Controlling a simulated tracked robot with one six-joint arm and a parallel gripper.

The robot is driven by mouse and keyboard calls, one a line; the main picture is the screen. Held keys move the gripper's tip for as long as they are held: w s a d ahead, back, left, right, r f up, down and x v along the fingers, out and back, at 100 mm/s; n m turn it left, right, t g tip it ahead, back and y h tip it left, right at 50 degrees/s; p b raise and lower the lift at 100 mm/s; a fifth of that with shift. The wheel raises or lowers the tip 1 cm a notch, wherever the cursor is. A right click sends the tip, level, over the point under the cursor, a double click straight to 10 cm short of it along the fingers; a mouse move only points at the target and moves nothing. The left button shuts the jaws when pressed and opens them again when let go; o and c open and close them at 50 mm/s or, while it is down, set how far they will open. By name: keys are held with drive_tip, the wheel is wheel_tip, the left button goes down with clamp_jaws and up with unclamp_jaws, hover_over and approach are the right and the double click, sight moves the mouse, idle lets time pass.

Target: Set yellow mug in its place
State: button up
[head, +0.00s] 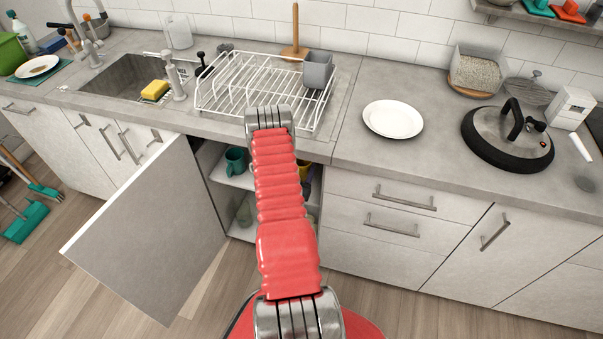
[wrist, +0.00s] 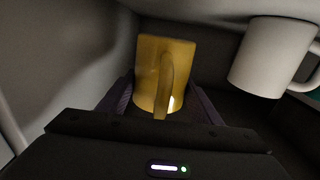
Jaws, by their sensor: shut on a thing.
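The yellow mug (wrist: 180,60) is in the middle of the wrist view, with its handle facing the camera. My gripper (wrist: 160,102) is shut on it, one finger at each side. A small yellow patch of the mug (head: 305,178) shows in the head view beside my red arm, inside the open cupboard under the counter. I cannot tell whether the mug touches the shelf.
A white mug (wrist: 270,58) stands close to the right of the yellow one. A teal mug (head: 236,160) is on the cupboard's upper shelf (head: 240,181), left of my arm. The open cupboard door (head: 150,230) juts out at the left. A dish rack (head: 225,95) stands on the counter above.

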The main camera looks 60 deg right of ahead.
drive_tip(key=shift+f, duration=2.05)
drive_tip(key=shift+f, duration=0.1)
drive_tip(key=o, duration=1.3)
drive_tip(key=shift+c, duration=0.2)
drive_tip(key=s+a, duration=0.1)
drive_tip(key=a, duration=1.1)
drive_tip(key=shift+s, duration=0.4)
